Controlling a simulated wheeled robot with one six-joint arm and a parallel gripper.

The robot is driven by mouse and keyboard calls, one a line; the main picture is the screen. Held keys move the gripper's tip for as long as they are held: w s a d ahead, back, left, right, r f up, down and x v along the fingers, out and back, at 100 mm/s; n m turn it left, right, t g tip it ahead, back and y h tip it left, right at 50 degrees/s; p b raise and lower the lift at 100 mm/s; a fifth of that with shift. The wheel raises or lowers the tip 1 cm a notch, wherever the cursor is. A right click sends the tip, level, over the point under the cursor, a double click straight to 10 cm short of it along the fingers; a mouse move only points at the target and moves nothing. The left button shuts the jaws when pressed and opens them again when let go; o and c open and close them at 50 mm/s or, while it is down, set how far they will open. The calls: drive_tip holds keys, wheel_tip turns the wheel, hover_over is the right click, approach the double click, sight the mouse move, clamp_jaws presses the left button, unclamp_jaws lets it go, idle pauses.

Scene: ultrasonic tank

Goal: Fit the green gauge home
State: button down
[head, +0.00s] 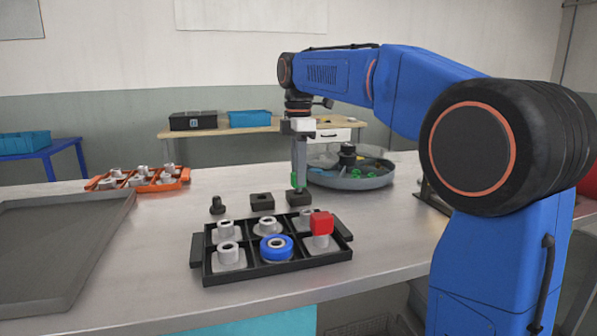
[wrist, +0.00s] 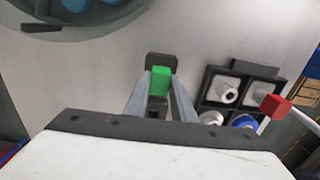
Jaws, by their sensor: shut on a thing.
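The green gauge (head: 294,181) is a small bright green block, low over the metal bench. My gripper (head: 299,184) points straight down and is shut on it; in the wrist view the gauge (wrist: 160,80) sits between the two grey fingertips. A dark square block (head: 298,198) stands directly under the gauge in the head view, and its far part (wrist: 161,61) shows just beyond the gauge in the wrist view. The fingers hide where gauge and block meet, so I cannot tell whether they touch. A second dark block (head: 262,202) with a hole in its top stands to the left.
A black compartment tray (head: 278,268) in front holds several grey bushings, a blue ring (head: 276,247) and a red-topped piece (head: 321,222). A round grey tank (head: 350,181) is behind right. An orange rack (head: 140,184) stands left; bench between is clear.

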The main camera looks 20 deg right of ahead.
drive_tip(key=shift+f, duration=1.1)
idle(3.7)
drive_tip(key=c, duration=1.4)
unclamp_jaws()
wheel_tip(320, 180, up, 17)
drive_tip(key=shift+r, duration=0.2)
